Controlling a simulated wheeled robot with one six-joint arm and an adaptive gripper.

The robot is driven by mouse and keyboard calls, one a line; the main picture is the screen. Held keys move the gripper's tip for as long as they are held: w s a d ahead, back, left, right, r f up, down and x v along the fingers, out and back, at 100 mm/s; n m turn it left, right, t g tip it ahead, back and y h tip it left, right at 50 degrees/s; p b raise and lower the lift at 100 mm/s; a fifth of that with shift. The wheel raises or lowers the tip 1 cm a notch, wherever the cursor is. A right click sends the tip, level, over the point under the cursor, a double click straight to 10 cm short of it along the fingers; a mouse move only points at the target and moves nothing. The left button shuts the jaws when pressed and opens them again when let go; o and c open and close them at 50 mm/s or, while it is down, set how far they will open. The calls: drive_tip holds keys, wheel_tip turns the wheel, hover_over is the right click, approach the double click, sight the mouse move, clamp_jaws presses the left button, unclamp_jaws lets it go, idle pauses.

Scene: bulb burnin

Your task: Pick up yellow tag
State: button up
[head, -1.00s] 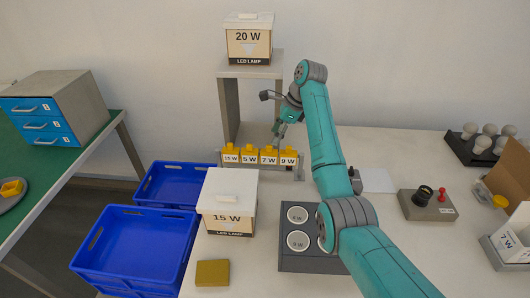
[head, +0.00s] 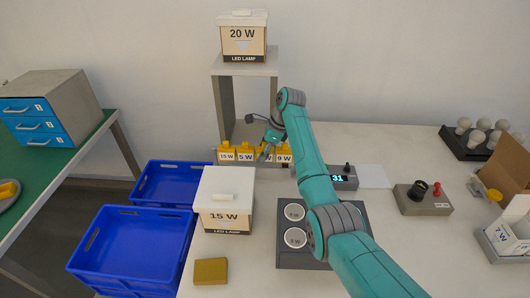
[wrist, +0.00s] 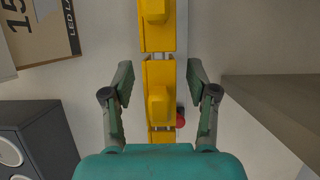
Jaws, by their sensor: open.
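Yellow tags stand in a row on a low rack behind the 15 W box in the head view: 15 W (head: 227,153), 5 W (head: 245,153), 7 W (head: 268,157) and 9 W (head: 284,154). My gripper (head: 265,151) is at the 7 W tag and partly covers it. In the wrist view my open gripper (wrist: 159,75) has one finger on each side of a yellow tag (wrist: 158,100), with gaps between fingers and tag. Another yellow tag (wrist: 157,35) lies beyond it, and one shows partly nearer the palm.
The 15 W box (head: 228,200) stands in front of the rack. A grey shelf (head: 245,68) holds the 20 W box (head: 244,38) close behind. Blue crates (head: 125,245) are at left. A digital display (head: 340,178) and lamp-socket block (head: 290,262) are at right.

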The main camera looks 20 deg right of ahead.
drive_tip(key=shift+f, duration=0.2)
drive_tip(key=c, duration=1)
drive_tip(key=shift+r, duration=0.15)
